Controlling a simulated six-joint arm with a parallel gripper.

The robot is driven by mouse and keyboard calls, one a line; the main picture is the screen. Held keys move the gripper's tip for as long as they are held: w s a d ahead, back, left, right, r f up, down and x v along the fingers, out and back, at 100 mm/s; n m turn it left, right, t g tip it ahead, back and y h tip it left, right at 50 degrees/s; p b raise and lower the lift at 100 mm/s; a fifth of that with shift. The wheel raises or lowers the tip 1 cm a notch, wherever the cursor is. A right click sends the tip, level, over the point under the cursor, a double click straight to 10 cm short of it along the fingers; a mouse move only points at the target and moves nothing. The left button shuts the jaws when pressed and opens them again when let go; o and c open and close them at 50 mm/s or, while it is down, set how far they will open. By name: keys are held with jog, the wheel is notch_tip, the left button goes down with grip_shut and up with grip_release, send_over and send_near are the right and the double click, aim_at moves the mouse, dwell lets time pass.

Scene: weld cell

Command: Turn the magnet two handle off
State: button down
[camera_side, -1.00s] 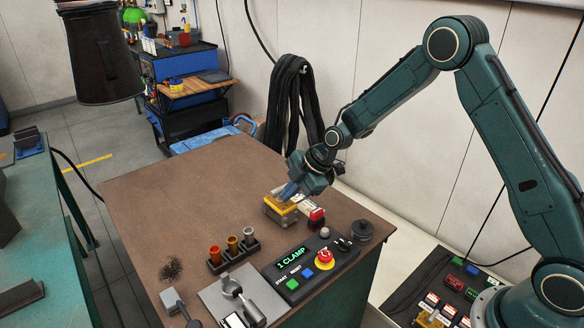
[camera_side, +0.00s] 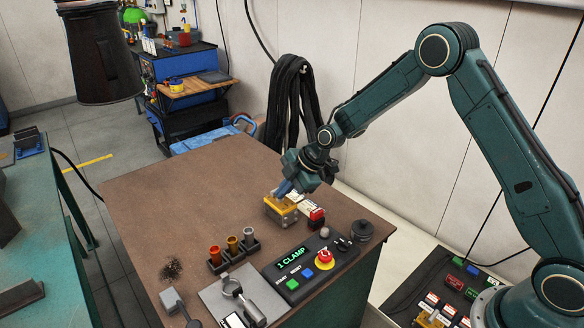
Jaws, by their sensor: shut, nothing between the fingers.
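A yellow and grey block (camera_side: 281,210), which looks like a magnet, sits on the brown table near its back right edge. My gripper (camera_side: 284,190) is shut and empty, with its blue fingertips right at the top of this block. I cannot tell whether they touch it. The fingers hide part of the block's top, and the handle's position cannot be made out. A red and white item (camera_side: 316,216) stands just right of the block. I cannot read any number marking magnet two.
A control box (camera_side: 305,267) reading "1 CLAMP", with a red stop button, lies in front. A rack of coloured cups (camera_side: 233,251) and a grey plate fixture (camera_side: 240,300) stand nearer the front. The table's (camera_side: 180,200) left and middle are mostly clear.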

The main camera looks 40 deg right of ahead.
aim_at(270, 194)
jog(key=shift+w+a+m+t+h, duration=0.15)
jog(key=shift+a+m+t+h, duration=0.2)
jog(key=shift+m+h, duration=0.45)
jog(key=shift+w+a+m, duration=0.15)
jog(key=shift+a+m, duration=0.1)
jog(key=shift+m, duration=0.85)
jog(key=m+h, duration=0.2)
jog(key=w+m, duration=0.1)
jog(key=m, duration=0.1)
jog(key=shift+a+t+h, duration=0.35)
jog(key=shift+a+h, duration=0.05)
jog(key=m+h, duration=0.1)
jog(key=m, duration=0.1)
jog(key=w+m+h, duration=0.1)
jog(key=m, duration=0.1)
jog(key=m+g+h, duration=0.1)
jog(key=shift+w+a+m, duration=0.2)
jog(key=shift+w+m, duration=0.05)
jog(key=shift+m, duration=0.15)
jog(key=m, duration=0.1)
jog(key=w+m+g+h, duration=0.1)
jog(key=shift+d+m+h, duration=0.15)
jog(key=shift+m+h, duration=0.15)
jog(key=shift+m, duration=0.1)
jog(key=shift+w, duration=0.1)
